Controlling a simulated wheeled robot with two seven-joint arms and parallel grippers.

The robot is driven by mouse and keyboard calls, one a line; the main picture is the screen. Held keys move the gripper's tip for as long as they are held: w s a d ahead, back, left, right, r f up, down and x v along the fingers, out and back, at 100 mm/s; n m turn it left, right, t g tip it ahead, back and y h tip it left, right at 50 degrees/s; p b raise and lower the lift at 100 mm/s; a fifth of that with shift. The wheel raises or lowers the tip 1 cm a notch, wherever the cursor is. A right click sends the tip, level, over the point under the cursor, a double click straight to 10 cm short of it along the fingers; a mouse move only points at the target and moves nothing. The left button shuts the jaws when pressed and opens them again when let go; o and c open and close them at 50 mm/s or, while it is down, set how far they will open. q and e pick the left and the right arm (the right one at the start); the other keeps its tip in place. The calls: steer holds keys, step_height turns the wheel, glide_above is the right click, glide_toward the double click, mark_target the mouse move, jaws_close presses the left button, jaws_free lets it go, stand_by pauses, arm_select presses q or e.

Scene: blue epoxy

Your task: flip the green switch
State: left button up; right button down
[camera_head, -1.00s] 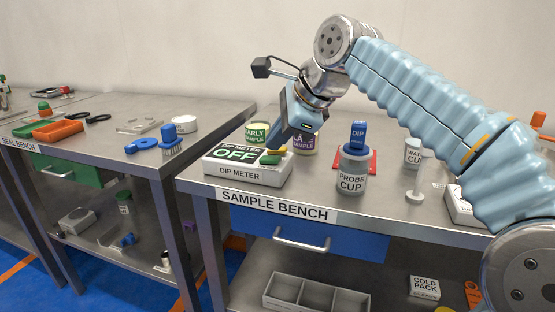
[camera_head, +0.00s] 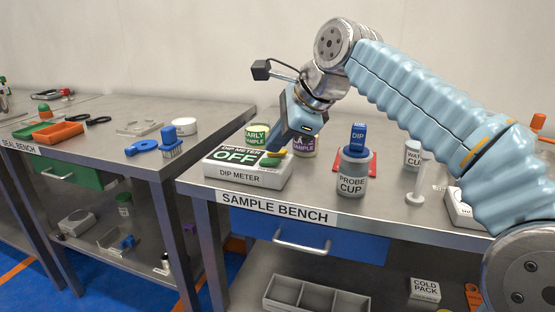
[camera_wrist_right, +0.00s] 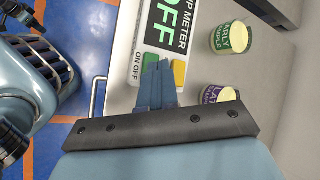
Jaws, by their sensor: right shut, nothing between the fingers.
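The dip meter (camera_head: 238,178) is a pale box on the sample bench, and its display panel (camera_head: 236,157) reads OFF. The green switch (camera_head: 270,161) is at the right end of its top, beside a yellow part (camera_head: 276,154). In the right wrist view the green switch (camera_wrist_right: 150,59) sits between an ON OFF label (camera_wrist_right: 138,70) and the yellow part (camera_wrist_right: 179,74). My right gripper (camera_head: 273,148) is shut and empty, with its tips pointing down close to the switch. They partly cover it in the wrist view, and I cannot tell whether they touch.
Two sample tubs, early (camera_head: 257,134) and late (camera_head: 304,146), stand behind the meter. The probe cup (camera_head: 352,178) with a blue dip piece (camera_head: 358,138) stands to its right, in front of a red mat (camera_head: 369,163). The bench front edge is just before the meter.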

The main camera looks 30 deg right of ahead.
steer(key=shift+f, duration=0.15)
stand_by(0.7)
steer(key=shift+f, duration=0.25)
steer(key=shift+s+f+b, duration=0.1)
steer(key=shift+f+b, duration=0.3)
steer(key=shift+b, duration=0.05)
stand_by(0.4)
steer(key=shift+r, duration=0.1)
steer(key=shift+r+p, duration=0.75)
steer(key=shift+p, duration=0.25)
